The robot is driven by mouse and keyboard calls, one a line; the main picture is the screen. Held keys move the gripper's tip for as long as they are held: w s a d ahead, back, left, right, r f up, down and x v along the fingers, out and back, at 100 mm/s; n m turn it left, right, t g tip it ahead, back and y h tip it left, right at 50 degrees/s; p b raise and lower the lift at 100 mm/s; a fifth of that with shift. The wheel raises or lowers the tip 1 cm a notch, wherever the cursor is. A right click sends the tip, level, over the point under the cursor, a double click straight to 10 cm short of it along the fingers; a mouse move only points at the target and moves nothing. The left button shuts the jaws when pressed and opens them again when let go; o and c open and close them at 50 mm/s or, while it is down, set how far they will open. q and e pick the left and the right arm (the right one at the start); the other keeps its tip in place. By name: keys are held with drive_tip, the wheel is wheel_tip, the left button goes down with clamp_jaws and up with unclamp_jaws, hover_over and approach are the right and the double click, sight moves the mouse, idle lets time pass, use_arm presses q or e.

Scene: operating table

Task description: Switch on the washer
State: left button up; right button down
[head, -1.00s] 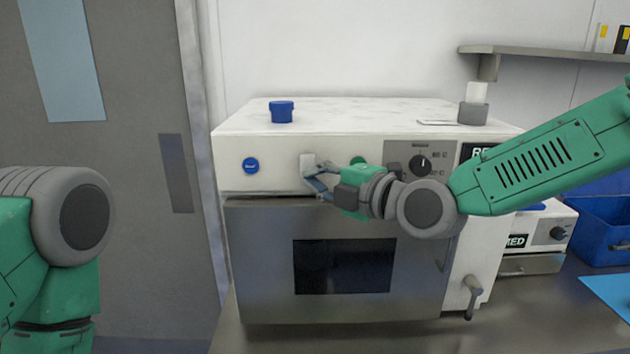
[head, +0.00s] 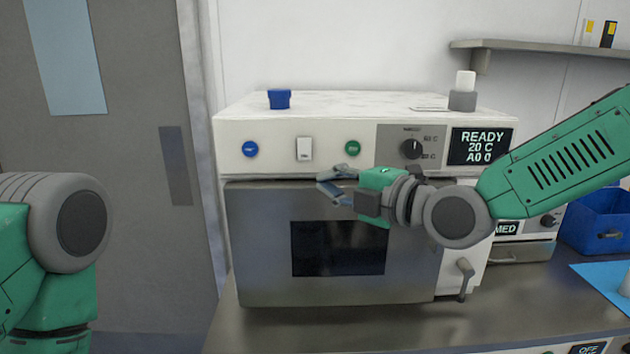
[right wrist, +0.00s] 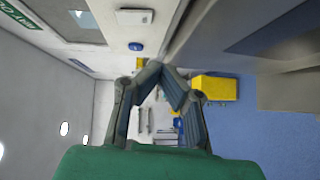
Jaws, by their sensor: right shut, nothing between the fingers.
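The washer (head: 250,215) is a white box with a grey front door and dark window. Its panel has a blue button (head: 250,149), a white rocker switch (head: 304,149), a green button (head: 352,148), a black knob (head: 412,149) and a lit display (head: 481,146) reading READY, 20 C, A0 0. My right gripper (head: 326,184) is empty, in front of the upper door, below and right of the switch and apart from it. Its fingertips meet in the right wrist view (right wrist: 163,67), with the switch (right wrist: 135,17) beyond. My left arm shows at the left; its gripper is out of frame.
A blue cup (head: 279,99) and a small grey holder (head: 462,100) stand on the washer. A door handle (head: 464,279) sticks out at lower right. A blue bin (head: 595,222) and a wall shelf (head: 540,53) are at right. A grey door (head: 135,120) is at left.

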drive_tip(key=b+v, duration=0.1)
drive_tip(key=v, duration=0.5)
drive_tip(key=shift+f, duration=0.35)
drive_tip(key=shift+s, duration=0.1)
drive_tip(key=s+d+f+m+g+h+b, duration=0.1)
drive_tip(key=s+d+f+m+h+b, duration=0.2)
drive_tip(key=f, duration=0.8)
drive_tip(key=s+d+f+m+g+h, duration=0.15)
drive_tip(key=f+m, duration=0.35)
drive_tip(key=f, duration=0.5)
drive_tip(key=s+d+f+m+g+h+b, duration=0.1)
drive_tip(key=s+f+m+g+b, duration=0.2)
drive_tip(key=f, duration=0.8)
drive_tip(key=s+d+f+m+g+h+b, duration=0.2)
drive_tip(key=s+d+f+m, duration=0.5)
drive_tip(key=s+f, duration=0.5)
drive_tip(key=s+d+f+m+g+h+b, duration=0.1)
drive_tip(key=s+d+f+m+g+h, duration=0.3)
drive_tip(key=s+d+f+m, duration=0.3)
drive_tip(key=s+d+f, duration=0.1)
drive_tip(key=s+f, duration=0.3)
drive_tip(key=s, duration=0.2)
drive_tip(key=shift+f+m+b, duration=0.3)
drive_tip(key=shift+f+b, duration=0.05)
drive_tip(key=shift+f, duration=0.05)
